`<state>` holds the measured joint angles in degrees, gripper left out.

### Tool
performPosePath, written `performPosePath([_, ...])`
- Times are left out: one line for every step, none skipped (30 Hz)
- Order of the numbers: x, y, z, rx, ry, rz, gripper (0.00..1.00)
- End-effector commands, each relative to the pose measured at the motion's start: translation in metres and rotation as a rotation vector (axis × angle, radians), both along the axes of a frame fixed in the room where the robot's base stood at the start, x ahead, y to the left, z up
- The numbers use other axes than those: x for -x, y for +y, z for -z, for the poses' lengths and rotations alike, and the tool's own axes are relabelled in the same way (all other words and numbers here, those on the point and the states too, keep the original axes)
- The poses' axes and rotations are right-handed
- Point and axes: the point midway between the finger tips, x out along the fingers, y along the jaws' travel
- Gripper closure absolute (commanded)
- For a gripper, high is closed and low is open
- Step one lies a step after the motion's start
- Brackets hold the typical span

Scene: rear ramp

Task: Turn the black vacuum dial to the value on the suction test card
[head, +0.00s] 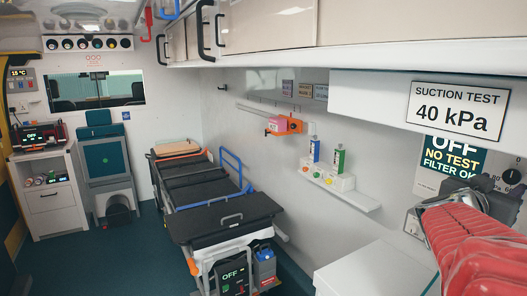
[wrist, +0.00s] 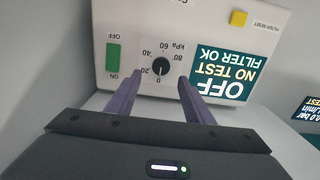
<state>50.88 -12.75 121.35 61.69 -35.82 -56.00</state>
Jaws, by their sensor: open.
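The suction test card (head: 459,110) on the wall at the upper right reads 40 kPa. The black vacuum dial (wrist: 159,66) sits on a white panel, which shows upside down in the wrist view. Its white mark points at or near 0 on a kPa scale marked 20, 40, 60 and 80. My gripper (wrist: 159,80) is open, its two purple fingers spread on either side of the dial and apart from it. In the head view the dial (head: 511,176) shows above my dark gripper body and red-sleeved arm, which hide the fingers.
The panel screen (wrist: 221,78) reads OFF, NO TEST, FILTER OK. A green switch (wrist: 113,57) and a yellow filter reset button (wrist: 238,19) flank the dial. A white cabinet top (head: 365,268) lies below left of my arm. A stretcher (head: 205,185) stands in the middle of the compartment.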

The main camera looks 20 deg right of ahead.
Motion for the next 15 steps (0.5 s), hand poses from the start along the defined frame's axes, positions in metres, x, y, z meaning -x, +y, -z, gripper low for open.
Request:
performPosePath([-0.002,-0.006,0.0,0.0,0.001,-0.001,0.53])
performPosePath([-0.002,-0.01,0.0,0.0,0.001,-0.002,0.53])
performPosePath([-0.003,-0.014,0.0,0.0,0.001,-0.002,0.53])
performPosePath([-0.003,-0.018,0.0,0.0,0.002,-0.003,0.53])
performPosePath([-0.004,-0.021,-0.001,0.002,0.001,-0.003,0.53])
performPosePath([-0.004,-0.026,-0.001,0.002,0.0,-0.004,0.53])
performPosePath([-0.005,-0.029,-0.001,0.002,0.0,-0.005,0.53])
performPosePath([-0.005,-0.033,-0.001,0.002,0.0,-0.006,0.53])
performPosePath([-0.005,-0.038,-0.002,0.003,0.0,-0.006,0.53])
performPosePath([-0.005,-0.041,-0.002,0.003,-0.001,-0.006,0.53])
performPosePath([-0.005,-0.045,-0.002,0.003,-0.002,-0.006,0.53])
performPosePath([-0.006,-0.049,-0.002,0.003,-0.002,-0.008,0.53])
performPosePath([-0.006,-0.051,-0.002,0.004,-0.002,-0.009,0.53])
performPosePath([-0.007,-0.054,-0.003,0.004,-0.002,-0.01,0.53])
performPosePath([-0.007,-0.057,-0.003,0.004,-0.002,-0.01,0.53])
